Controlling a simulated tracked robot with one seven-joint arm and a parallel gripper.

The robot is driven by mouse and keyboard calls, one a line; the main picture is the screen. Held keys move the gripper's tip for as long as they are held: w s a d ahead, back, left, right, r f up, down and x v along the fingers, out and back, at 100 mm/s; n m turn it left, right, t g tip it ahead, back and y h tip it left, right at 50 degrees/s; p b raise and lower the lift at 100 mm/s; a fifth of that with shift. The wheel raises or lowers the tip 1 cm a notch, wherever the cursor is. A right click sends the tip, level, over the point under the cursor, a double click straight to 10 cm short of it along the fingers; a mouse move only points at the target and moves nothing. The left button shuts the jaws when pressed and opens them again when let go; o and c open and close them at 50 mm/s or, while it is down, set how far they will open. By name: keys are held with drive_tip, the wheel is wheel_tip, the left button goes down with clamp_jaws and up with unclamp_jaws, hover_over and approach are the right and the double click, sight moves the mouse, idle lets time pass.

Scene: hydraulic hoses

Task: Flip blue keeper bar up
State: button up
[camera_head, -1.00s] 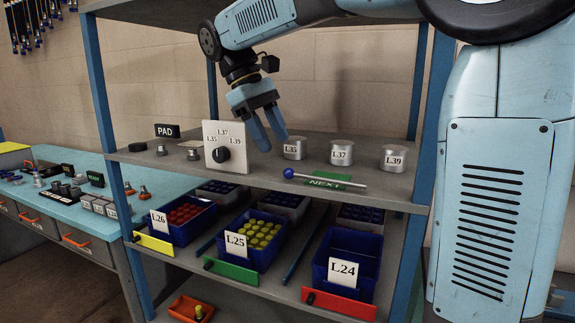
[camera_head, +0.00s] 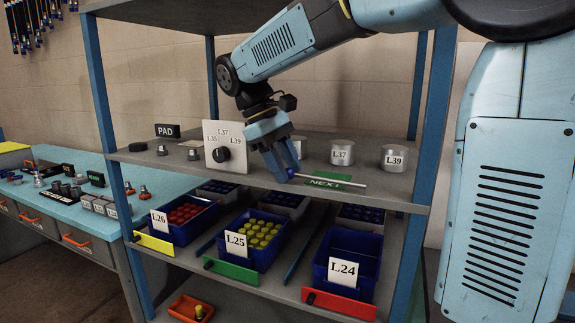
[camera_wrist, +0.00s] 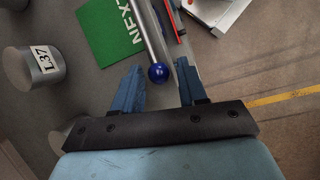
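The keeper bar is a thin grey rod (camera_head: 335,182) with a blue ball at its left end. It lies flat along the front of the middle shelf, over the green NEXT plate (camera_head: 323,184). My gripper (camera_head: 286,176) points down at the ball end, at the shelf's front edge. In the wrist view, my gripper (camera_wrist: 158,67) has its two blue fingers apart, with the blue ball (camera_wrist: 158,73) in the gap between the fingertips. Clear space shows on both sides of the ball. The rod (camera_wrist: 147,35) runs away from it beside the green plate.
Metal cylinders L37 (camera_head: 342,152) and L39 (camera_head: 394,158) stand right of my gripper; L35 is mostly hidden behind it. A dial panel (camera_head: 227,167) stands just left. Below are blue bins, including L24 (camera_head: 347,258) and L25 (camera_head: 255,240). The upper shelf (camera_head: 290,12) is overhead.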

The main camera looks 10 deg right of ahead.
sight(316, 177)
clamp_jaws()
drive_tip(key=shift+d, duration=0.2)
drive_tip(key=shift+a, duration=0.1)
drive_tip(key=shift+s+r+y, duration=0.1)
drive_tip(key=shift+r+y, duration=0.2)
drive_tip(key=shift+r, duration=0.3)
drive_tip(key=r+t+y, duration=0.1)
drive_tip(key=r, duration=0.1)
drive_tip(key=s+d+r+t+y, duration=0.1)
drive_tip(key=r, duration=0.1)
drive_tip(key=d+r+t+y, duration=0.1)
drive_tip(key=r, duration=0.1)
drive_tip(key=shift+s+d+r+y, duration=0.2)
drive_tip(key=shift+s+y, duration=0.1)
drive_tip(key=shift+y, duration=0.1)
drive_tip(key=s+d+r+t+y, duration=0.2)
drive_tip(key=s+d+r+y, duration=0.1)
drive_tip(key=d+r+y, duration=0.1)
drive_tip(key=shift+d+r+t, duration=0.2)
drive_tip(key=shift+r+t, duration=0.05)
drive_tip(key=shift+t, duration=0.05)
drive_tip(key=shift+m, duration=0.3)
